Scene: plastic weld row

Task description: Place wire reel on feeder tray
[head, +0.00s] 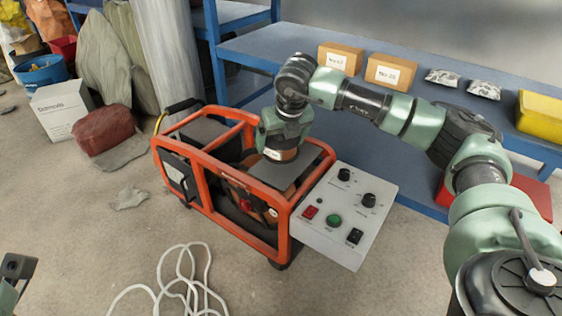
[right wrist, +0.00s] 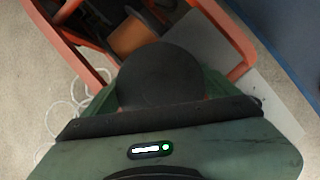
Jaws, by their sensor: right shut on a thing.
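My right gripper (head: 281,150) points down over the orange-framed machine (head: 205,165). It is shut on the wire reel, whose dark round face (right wrist: 160,75) fills the middle of the right wrist view. In the head view a brownish band of the reel (head: 288,155) shows below the gripper. A flat grey plate, seemingly the feeder tray (head: 296,177), lies in the frame's right part, just under the reel. I cannot tell if reel and plate touch. Part of my left gripper (head: 14,270) shows at the lower left edge; its fingers are unclear.
A grey control panel (head: 345,215) with knobs and buttons juts from the machine's right end. Orange rails surround the plate. A blue shelf (head: 410,85) with boxes (head: 390,71) and a yellow bin (head: 540,116) stands behind. A white cable (head: 180,285) lies on the floor in front.

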